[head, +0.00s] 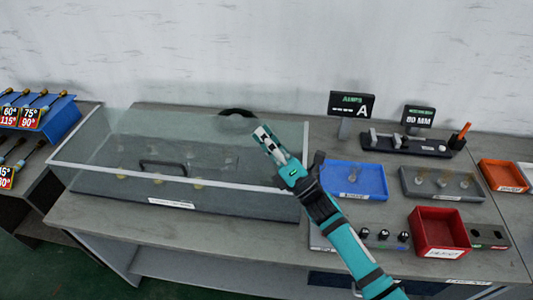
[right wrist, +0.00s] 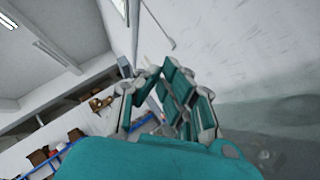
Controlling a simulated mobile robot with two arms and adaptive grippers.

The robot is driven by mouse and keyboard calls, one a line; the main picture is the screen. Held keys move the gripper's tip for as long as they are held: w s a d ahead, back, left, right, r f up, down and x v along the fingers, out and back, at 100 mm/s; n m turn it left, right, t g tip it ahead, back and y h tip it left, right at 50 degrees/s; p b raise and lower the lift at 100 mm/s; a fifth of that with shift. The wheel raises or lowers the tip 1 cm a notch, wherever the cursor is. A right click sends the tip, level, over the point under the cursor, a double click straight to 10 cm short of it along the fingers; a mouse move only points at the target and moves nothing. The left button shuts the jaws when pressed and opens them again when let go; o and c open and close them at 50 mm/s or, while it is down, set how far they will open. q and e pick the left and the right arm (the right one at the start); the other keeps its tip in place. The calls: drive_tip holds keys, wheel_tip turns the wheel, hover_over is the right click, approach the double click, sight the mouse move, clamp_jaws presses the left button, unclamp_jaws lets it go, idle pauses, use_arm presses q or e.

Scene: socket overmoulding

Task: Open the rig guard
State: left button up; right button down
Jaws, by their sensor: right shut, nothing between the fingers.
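The rig guard (head: 120,135) is a clear box-shaped cover over a grey rig base (head: 235,203) on the left part of the bench in the head view. A dark handle (head: 163,163) shows at its front middle. The guard appears lowered over the base. My right gripper (head: 262,133) is shut and empty, raised near the guard's right end, overlapping it in the picture; I cannot tell if they touch. In the right wrist view its fingers (right wrist: 165,95) point up against the wall and ceiling. My left gripper is not in view.
On the bench to the right are a blue tray (head: 345,194), a grey tray (head: 410,190), a red bin (head: 425,245) and a measuring fixture (head: 400,150). Two displays (head: 351,104) stand behind. A blue rack (head: 60,119) of tools is at far left.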

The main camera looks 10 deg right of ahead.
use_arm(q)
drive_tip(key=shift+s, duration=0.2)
use_arm(e)
drive_tip(key=shift+w+d+r, duration=0.1)
drive_tip(key=shift+w+r, duration=0.05)
drive_tip(key=shift+r, duration=0.25)
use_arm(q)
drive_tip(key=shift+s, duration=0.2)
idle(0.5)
